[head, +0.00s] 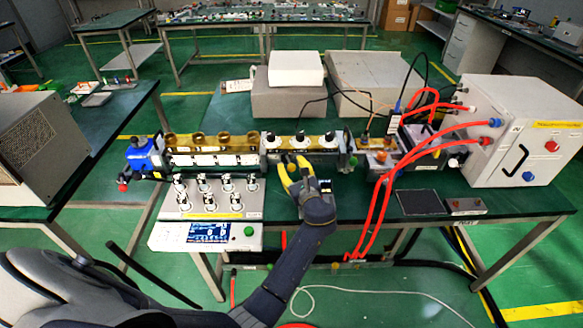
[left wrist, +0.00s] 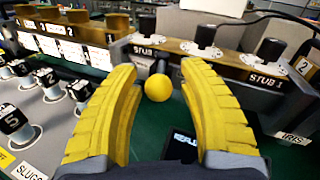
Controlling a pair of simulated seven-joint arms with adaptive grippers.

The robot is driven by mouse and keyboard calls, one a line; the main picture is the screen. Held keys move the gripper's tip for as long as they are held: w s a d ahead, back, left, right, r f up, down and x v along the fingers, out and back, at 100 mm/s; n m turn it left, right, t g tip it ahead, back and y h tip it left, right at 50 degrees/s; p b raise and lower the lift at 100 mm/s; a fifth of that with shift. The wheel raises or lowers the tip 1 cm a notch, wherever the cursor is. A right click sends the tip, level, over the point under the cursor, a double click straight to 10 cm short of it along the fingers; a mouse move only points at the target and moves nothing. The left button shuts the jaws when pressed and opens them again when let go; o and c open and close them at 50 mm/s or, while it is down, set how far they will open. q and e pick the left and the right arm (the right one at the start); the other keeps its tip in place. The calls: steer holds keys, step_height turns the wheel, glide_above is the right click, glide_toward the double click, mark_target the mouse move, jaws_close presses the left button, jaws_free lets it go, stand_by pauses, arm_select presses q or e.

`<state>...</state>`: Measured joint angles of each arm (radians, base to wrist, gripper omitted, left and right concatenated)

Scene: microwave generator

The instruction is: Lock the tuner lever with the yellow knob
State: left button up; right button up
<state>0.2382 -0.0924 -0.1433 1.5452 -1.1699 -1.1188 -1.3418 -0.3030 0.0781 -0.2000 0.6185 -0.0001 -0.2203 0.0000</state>
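My left gripper (head: 292,165) is at the front of the stub tuner (head: 300,143), with its two yellow fingers spread apart. In the left wrist view the round yellow knob (left wrist: 158,87) shows in the gap between the fingertips, with space on both sides. The knob sits low at the front of the tuner body (left wrist: 218,62), below the black stub knobs and the STUB labels. The lever behind the knob is mostly hidden. My right gripper is not in view.
Red hoses (head: 385,200) run from a white cabinet (head: 525,130) at the right. A dark flat pad (head: 420,202) lies at the front right.

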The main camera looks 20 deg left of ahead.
mark_target(291, 164)
arm_select(q)
steer(key=shift+o, duration=0.7)
steer(key=shift+f, duration=0.1)
steer(key=shift+r, duration=5.05)
